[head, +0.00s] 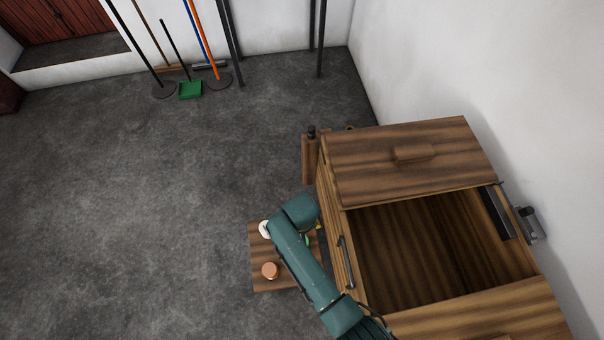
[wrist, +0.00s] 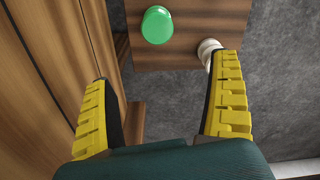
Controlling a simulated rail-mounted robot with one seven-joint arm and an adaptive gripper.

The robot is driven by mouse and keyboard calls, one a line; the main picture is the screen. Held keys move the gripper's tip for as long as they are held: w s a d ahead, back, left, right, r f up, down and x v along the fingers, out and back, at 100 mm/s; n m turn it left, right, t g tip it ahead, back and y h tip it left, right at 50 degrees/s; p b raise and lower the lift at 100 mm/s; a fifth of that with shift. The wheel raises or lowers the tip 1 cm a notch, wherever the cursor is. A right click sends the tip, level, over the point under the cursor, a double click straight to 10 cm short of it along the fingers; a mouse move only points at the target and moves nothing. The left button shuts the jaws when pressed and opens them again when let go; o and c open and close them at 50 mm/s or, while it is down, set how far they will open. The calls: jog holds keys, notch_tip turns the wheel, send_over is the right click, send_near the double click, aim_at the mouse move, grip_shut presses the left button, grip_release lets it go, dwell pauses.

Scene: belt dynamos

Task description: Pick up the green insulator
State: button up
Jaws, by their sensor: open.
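The green insulator (wrist: 157,25) is a round green piece on a small wooden board (wrist: 180,55), near the top of the wrist view. In the head view only a sliver of the green insulator (head: 307,239) shows beside my arm, which covers most of it. My gripper (wrist: 164,68) is open, with its two yellow fingers apart and nothing between them. The insulator appears beyond the fingertips, between the lines of the two fingers, and apart from both. In the head view my gripper is mostly hidden by the arm; a bit of yellow shows.
A white piece (head: 264,229) and a copper-coloured piece (head: 269,270) sit on the same board. The white piece appears right by the right fingertip in the wrist view (wrist: 208,48). A large wooden cabinet (head: 410,165) stands close to the right. The floor to the left is clear.

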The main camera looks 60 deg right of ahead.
jog(key=f+b, duration=0.1)
jog(key=f, duration=0.3)
jog(key=f+b, duration=0.2)
jog(key=f, duration=0.2)
jog(key=f+b, duration=0.2)
jog(key=f, duration=0.2)
jog(key=shift+s+f, duration=0.25)
jog(key=shift+f, duration=0.05)
jog(key=f+b, duration=0.4)
jog(key=f, duration=0.1)
jog(key=shift+w+d, duration=0.1)
jog(key=shift+w, duration=0.1)
jog(key=shift+c, duration=0.3)
jog(key=c, duration=1.2)
jog(key=shift+r, duration=0.15)
jog(key=shift+c, duration=0.5)
